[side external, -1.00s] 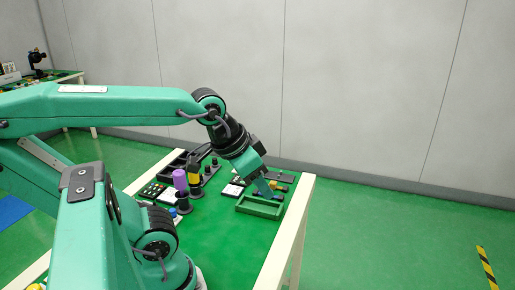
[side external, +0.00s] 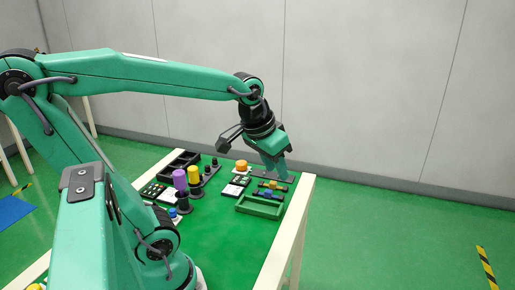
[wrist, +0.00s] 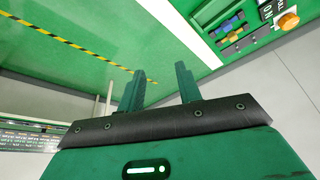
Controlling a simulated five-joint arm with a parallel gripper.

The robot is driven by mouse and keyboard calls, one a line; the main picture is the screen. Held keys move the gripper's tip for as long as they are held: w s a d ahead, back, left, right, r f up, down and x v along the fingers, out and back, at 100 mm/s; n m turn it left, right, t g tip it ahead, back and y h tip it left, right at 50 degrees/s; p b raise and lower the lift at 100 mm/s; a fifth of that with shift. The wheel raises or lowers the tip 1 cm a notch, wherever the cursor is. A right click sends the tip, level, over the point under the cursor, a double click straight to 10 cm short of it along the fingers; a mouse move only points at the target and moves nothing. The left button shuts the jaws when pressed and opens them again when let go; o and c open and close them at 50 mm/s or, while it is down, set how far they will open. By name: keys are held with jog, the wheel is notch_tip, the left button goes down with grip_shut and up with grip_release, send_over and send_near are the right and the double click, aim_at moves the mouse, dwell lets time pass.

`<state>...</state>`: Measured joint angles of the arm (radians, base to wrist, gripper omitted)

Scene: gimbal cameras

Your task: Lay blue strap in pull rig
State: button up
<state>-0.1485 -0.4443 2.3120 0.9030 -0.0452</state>
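My gripper (side external: 279,176) is up at the far right part of the table. In the wrist view its two fingers (wrist: 161,88) are apart with nothing between them. A small blue piece, apparently the blue strap (side external: 268,195), lies just behind the green tray; it also shows in the wrist view (wrist: 226,26), away from the fingers. Beside it is a dark fixture with a yellow part (side external: 272,185), possibly the pull rig; its yellow part also shows in the wrist view (wrist: 232,36). I cannot tell whether the strap is seated in it.
The green tray (side external: 259,209) stands near the table's right edge and looks empty. An orange dome (side external: 242,164) is behind.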

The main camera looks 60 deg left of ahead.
jog(key=w+a+f+n+g, duration=0.1)
jog(key=w+a+f+n, duration=0.1)
jog(key=w+a, duration=0.3)
jog(key=n+g, duration=0.3)
jog(key=n, duration=0.2)
send_near(269, 190)
jog(key=shift+w+a+f+h, duration=0.1)
jog(key=shift+w+h, duration=0.05)
jog(key=shift+h, duration=0.15)
jog(key=shift+a+f, duration=0.25)
jog(key=shift+f, duration=0.15)
jog(key=shift+f, duration=3.75)
jog(key=c, duration=0.7)
